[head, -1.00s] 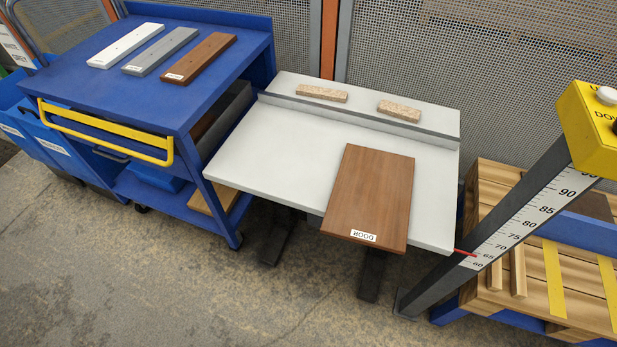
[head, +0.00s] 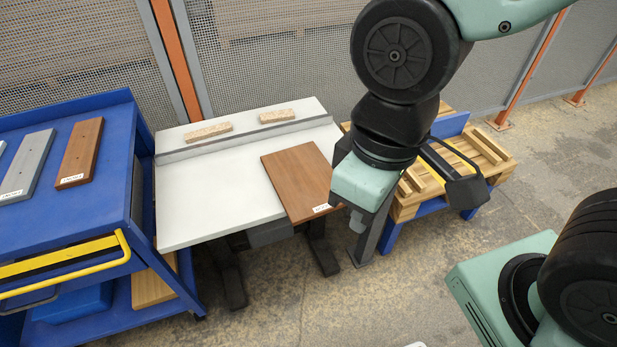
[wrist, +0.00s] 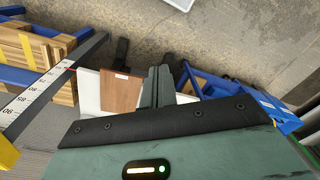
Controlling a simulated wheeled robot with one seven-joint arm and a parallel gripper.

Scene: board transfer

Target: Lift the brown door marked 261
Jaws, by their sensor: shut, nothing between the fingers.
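The brown door (head: 298,178) lies flat on the right part of the white table (head: 215,195), its near end reaching past the front edge. A small white label is at that end; its marking is too small to read now, and I cannot make out 261. The door also shows in the wrist view (wrist: 120,92), left of my fingers. My gripper (wrist: 157,75) is shut and empty, its two dark fingers together. In the head view it hangs near the door's right front corner, above and apart from it as far as I can tell.
Two speckled blocks (head: 208,131) lie behind the table's grey ledge. A blue cart (head: 105,190) with white, grey and brown boards (head: 82,150) stands left. A wooden pallet stack (head: 410,200) and the post with the height scale (wrist: 35,90) stand right. A mesh fence closes the back.

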